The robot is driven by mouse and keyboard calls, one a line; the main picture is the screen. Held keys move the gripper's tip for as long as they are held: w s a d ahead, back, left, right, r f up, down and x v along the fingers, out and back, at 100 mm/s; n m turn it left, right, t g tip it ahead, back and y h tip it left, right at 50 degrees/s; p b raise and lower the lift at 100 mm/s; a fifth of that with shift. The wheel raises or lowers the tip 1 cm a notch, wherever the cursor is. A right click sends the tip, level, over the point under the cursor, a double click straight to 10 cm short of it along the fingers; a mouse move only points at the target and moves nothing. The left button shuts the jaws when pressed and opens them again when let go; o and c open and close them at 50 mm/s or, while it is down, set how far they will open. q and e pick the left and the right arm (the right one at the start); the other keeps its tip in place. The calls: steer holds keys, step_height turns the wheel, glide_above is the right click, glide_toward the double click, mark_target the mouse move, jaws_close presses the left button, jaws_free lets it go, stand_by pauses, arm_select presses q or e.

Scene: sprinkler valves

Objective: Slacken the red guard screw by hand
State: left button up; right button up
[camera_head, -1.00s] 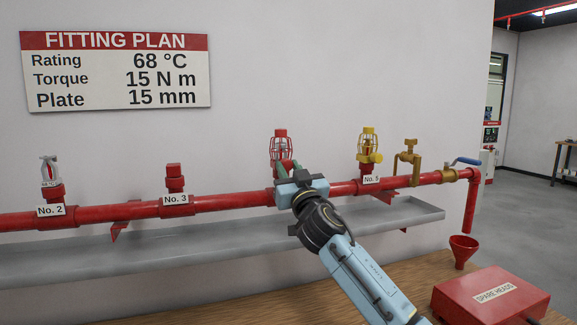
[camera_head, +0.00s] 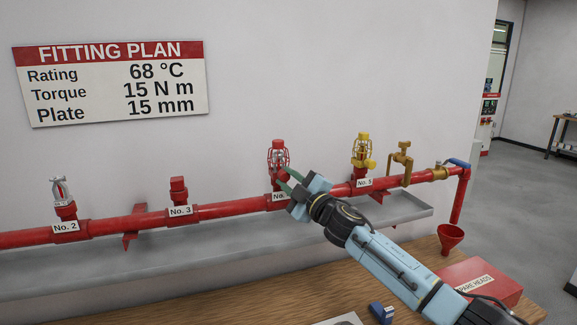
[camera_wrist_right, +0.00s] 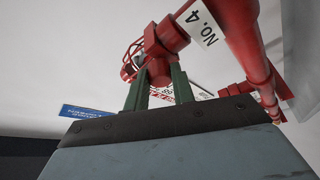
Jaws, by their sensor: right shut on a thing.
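The red wire guard (camera_head: 278,157) stands around a sprinkler head on the red pipe at No. 4. It also shows in the right wrist view (camera_wrist_right: 133,62), beside the No. 4 label. My right gripper (camera_head: 284,181) reaches in from the lower right, its green fingers at the lower part of this guard. In the right wrist view the two fingers (camera_wrist_right: 160,80) are close together at the guard's base. They are shut on the red guard screw, which is mostly hidden between the fingertips. My left gripper is not in view.
The red pipe (camera_head: 225,209) runs along the wall above a grey trough (camera_head: 110,262). A yellow guard (camera_head: 362,150) at No. 5 and a brass valve (camera_head: 402,160) stand to the right. A red spare-heads box (camera_head: 480,278) and a blue object (camera_head: 381,312) are on the wooden bench (camera_head: 250,300).

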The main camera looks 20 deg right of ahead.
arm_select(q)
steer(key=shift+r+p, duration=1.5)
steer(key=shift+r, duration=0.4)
arm_select(e)
steer(key=shift+r+n+g, duration=0.15)
steer(key=shift+n+g, duration=0.35)
steer(key=shift+n, duration=0.9)
steer(key=o, duration=1)
steer(key=shift+s+d, duration=0.1)
arm_select(q)
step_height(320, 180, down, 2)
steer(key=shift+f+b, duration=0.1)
steer(key=shift+b, duration=0.95)
arm_select(e)
steer(key=v, duration=1.3)
